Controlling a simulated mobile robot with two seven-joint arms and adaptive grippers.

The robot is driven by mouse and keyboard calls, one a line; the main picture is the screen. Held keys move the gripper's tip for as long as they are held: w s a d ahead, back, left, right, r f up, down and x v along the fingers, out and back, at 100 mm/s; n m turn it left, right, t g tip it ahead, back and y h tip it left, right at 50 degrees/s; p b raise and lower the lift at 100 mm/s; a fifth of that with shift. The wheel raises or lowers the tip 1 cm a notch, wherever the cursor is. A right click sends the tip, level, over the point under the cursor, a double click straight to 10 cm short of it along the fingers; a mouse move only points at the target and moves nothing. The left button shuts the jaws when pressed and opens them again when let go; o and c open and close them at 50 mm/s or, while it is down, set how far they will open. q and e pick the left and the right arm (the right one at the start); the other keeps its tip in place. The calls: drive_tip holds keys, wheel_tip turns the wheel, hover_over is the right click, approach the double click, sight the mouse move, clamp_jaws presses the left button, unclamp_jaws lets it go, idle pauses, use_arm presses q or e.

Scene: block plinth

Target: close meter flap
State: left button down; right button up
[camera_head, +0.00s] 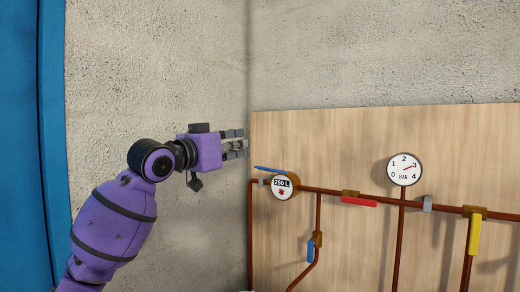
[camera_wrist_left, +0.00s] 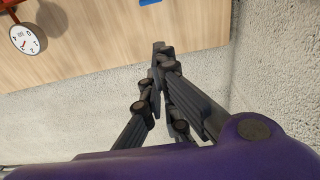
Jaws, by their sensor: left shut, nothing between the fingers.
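The water meter (camera_head: 283,187) has a round white face reading "250 L" with a red mark below, and it sits on the pipe at the left of the wooden board. Its blue flap (camera_head: 270,169) stands open, lying nearly level above the face and pointing up-left. My left gripper (camera_head: 244,147) is shut and empty, above and left of the flap, with a gap between them. In the left wrist view, the shut fingertips (camera_wrist_left: 160,48) point toward the board, and a blue piece (camera_wrist_left: 148,2), probably the flap, is cut off at the top edge. My right gripper is not in view.
The wooden board (camera_head: 330,135) carries brown pipes, a pressure gauge (camera_head: 404,169), and red (camera_head: 358,201), yellow (camera_head: 474,234) and blue (camera_head: 310,250) valve handles. Concrete walls meet left of the board. A blue panel (camera_head: 20,150) stands at far left. The space above the flap is clear.

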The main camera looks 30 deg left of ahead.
use_arm(q)
drive_tip(key=r, duration=0.1)
hover_over(270, 170)
drive_tip(key=s+a, duration=0.2)
drive_tip(key=s, duration=0.1)
drive_tip(key=shift+s+d, duration=0.1)
drive_tip(key=shift+d, duration=0.15)
drive_tip(key=f, duration=0.2)
drive_tip(key=s+f+p, duration=0.1)
drive_tip(key=f, duration=0.1)
drive_tip(key=shift+s, duration=0.15)
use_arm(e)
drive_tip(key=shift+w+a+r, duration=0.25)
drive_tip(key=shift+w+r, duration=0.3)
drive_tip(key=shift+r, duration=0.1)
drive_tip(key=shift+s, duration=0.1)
